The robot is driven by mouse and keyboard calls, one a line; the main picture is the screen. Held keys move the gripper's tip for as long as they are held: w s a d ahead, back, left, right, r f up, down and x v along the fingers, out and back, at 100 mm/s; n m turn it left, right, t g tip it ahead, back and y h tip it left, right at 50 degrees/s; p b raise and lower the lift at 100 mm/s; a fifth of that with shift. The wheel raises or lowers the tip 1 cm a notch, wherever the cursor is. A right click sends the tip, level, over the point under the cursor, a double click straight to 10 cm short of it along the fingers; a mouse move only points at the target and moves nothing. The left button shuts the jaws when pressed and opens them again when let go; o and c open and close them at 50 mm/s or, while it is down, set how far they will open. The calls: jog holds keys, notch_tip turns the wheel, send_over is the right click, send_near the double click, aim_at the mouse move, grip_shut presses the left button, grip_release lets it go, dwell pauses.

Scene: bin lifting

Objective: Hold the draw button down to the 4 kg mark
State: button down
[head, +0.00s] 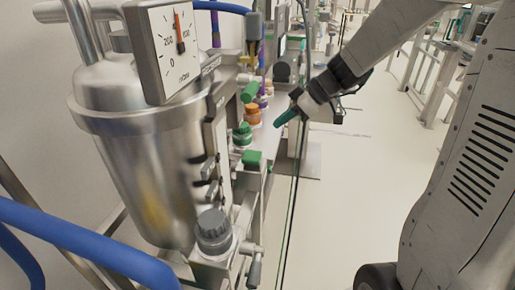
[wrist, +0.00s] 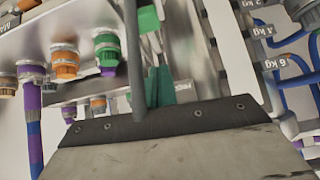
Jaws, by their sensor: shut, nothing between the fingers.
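My gripper (head: 286,118) is shut and empty, its teal fingertips pointing down and left beside the panel of coloured fittings in the head view. In the wrist view my gripper (wrist: 160,88) shows teal fingers in front of a metal plate with a partly hidden label. I cannot pick out the draw button for certain; it may be hidden behind the fingers. The 4 kg mark (wrist: 260,30) is printed on a pale strip at the upper right of the wrist view, between 2 kg and 6 kg marks. The level on that scale is not readable.
Green knobs (head: 242,134) and orange fittings (head: 252,114) line the panel. A blue rail (head: 80,240) crosses the lower left. The floor (head: 350,190) right of the panel is clear.

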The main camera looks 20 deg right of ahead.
jog(key=shift+w+d+f, duration=0.2)
jog(key=shift+w+d, duration=0.2)
jog(key=shift+w, duration=0.15)
jog(key=shift+a+f, duration=0.1)
send_over(248, 155)
jog(key=s+d, duration=0.2)
jog(key=f, duration=0.7)
jog(key=shift+w+d+f, duration=0.2)
jog(key=shift+w+f, duration=0.05)
notch_tip(248, 155, down, 2)
jog(key=shift+d+f, duration=0.1)
jog(key=shift+f, duration=0.6)
